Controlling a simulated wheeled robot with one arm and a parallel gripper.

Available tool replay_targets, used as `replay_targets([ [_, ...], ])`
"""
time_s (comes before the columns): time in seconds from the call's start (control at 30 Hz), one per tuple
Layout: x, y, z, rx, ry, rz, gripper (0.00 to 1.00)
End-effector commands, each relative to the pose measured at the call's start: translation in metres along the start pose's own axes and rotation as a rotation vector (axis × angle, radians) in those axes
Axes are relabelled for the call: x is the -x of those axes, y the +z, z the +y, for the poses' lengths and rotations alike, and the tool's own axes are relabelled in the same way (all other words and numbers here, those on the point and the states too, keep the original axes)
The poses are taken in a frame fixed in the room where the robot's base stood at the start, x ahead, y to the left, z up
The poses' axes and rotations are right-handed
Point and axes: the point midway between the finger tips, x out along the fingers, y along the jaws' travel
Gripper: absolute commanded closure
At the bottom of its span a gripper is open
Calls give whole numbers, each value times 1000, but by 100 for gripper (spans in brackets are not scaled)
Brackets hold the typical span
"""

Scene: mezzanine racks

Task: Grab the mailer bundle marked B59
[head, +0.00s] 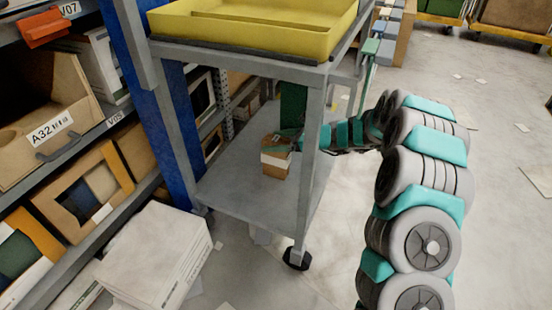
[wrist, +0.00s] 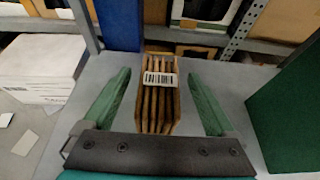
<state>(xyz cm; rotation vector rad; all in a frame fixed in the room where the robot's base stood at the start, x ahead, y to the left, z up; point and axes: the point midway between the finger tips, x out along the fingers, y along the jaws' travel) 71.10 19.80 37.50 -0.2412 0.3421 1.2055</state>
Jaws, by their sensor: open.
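A small bundle of brown mailers (head: 275,163) with a pale band stands on the lower shelf of a grey cart (head: 235,195). In the wrist view the mailer bundle (wrist: 157,110) shows several brown edges and a white barcode label; I cannot read B59 on it. My gripper (head: 290,140) reaches in from the right between the cart's posts. In the wrist view my gripper (wrist: 160,85) is open, its green fingers on either side of the bundle with a gap on each side. The bundle's lower part is partly hidden behind the gripper's dark palm bar.
A yellow tray (head: 255,22) tops the cart, above my arm. A cart post (head: 312,160) stands close to my arm. A green box (wrist: 290,120) is right of the gripper. Floor at right is mostly clear.

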Motion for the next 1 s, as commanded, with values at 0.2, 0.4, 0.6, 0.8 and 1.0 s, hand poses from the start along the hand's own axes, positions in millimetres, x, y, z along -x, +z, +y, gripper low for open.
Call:
replay_targets([
  [0.2,0,0,0,0,0,0,17],
  [0.4,0,0,0,-1,0,0,39],
  [0.6,0,0,0,-1,1,0,62],
  [0.8,0,0,0,-1,1,0,84],
  [1.0,0,0,0,-1,1,0,100],
])
